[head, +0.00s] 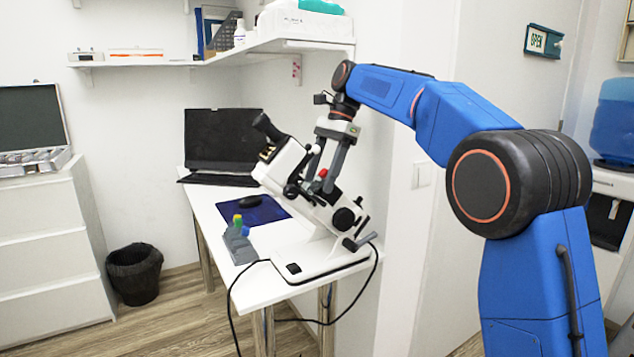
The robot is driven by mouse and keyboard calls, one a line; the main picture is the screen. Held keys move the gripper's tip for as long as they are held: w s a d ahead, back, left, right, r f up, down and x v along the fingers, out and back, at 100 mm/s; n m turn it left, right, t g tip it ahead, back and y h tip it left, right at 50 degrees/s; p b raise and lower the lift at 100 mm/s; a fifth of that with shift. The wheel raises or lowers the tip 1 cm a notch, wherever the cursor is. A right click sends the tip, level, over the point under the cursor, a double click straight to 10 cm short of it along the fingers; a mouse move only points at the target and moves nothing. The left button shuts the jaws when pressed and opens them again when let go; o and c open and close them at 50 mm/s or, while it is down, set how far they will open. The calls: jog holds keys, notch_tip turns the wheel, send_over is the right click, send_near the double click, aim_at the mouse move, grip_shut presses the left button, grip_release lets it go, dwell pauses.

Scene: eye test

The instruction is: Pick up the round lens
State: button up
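I cannot make out a round lens in the head view. My gripper (320,182) points down in front of or over the white tilted eye instrument (305,185) on the white table (262,283). Its two grey fingers stand apart, and I see no lens between them. A small red part (323,173) shows between the fingers; I cannot tell what it belongs to or whether they touch it. An open case (32,125) with small items too small to tell apart lies on the white drawers at the left.
A laptop (222,140), a dark blue mat (262,211) with a mouse (249,201), and a grey holder (237,248) with coloured tops share the table. A black cable (232,320) hangs off its front. A shelf (270,45) is above. A bin (134,275) stands on the floor.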

jog(key=c, duration=0.8)
jog(key=shift+o, duration=0.2)
jog(key=shift+c, duration=0.2)
